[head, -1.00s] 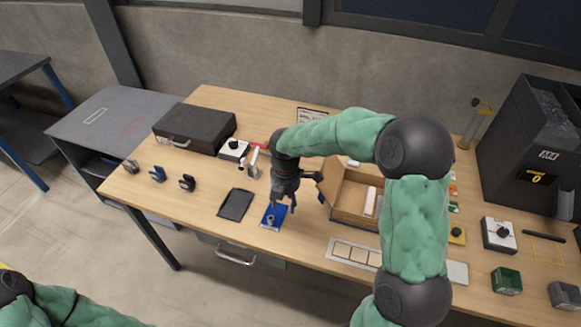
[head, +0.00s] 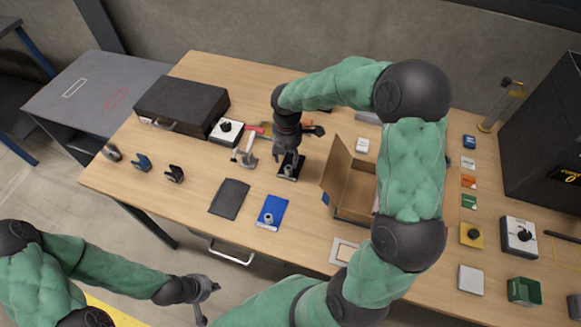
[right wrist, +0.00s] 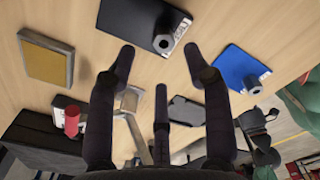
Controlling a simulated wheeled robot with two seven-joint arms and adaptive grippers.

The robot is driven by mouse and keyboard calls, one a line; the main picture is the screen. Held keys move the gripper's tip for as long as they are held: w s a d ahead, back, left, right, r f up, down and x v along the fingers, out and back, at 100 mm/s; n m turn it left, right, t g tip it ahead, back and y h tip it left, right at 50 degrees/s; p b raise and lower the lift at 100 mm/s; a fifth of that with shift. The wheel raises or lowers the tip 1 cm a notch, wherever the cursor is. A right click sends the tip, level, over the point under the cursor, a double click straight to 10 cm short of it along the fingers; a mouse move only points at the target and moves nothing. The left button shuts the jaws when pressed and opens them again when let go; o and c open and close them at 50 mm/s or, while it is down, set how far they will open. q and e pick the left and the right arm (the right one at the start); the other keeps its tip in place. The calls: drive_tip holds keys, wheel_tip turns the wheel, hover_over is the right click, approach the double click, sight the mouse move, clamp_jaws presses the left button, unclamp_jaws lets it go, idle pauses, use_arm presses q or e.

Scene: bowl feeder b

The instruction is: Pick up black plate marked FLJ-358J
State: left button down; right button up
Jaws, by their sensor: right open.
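A black plate (head: 298,170) with a grey round post lies on the table in the head view, left of the open cardboard box. In the right wrist view the black plate (right wrist: 128,18) shows at the top, with a white label beside its post; I cannot read the label fully. My right gripper (head: 287,158) is above the plate, partly covering it in the head view. In the right wrist view its fingers (right wrist: 160,60) are spread and empty, with the plate beyond the fingertips. My left gripper (head: 205,293) is at the lower left, off the table's front edge.
A blue plate (head: 276,206) with a post and a dark flat pad (head: 229,199) lie nearby. The cardboard box (head: 346,187) stands to the right. A black case (head: 182,103) and a white block with a black knob (head: 226,130) are at the back left.

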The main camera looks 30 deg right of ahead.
sight(288, 168)
drive_tip(key=shift+f, duration=0.75)
drive_tip(key=f, duration=0.1)
drive_tip(key=f+b, duration=0.2)
drive_tip(key=f, duration=0.1)
drive_tip(key=shift+s+a, duration=0.1)
drive_tip(key=shift+s, duration=0.15)
drive_tip(key=shift+f+b, duration=0.35)
drive_tip(key=shift+f, duration=0.15)
clamp_jaws()
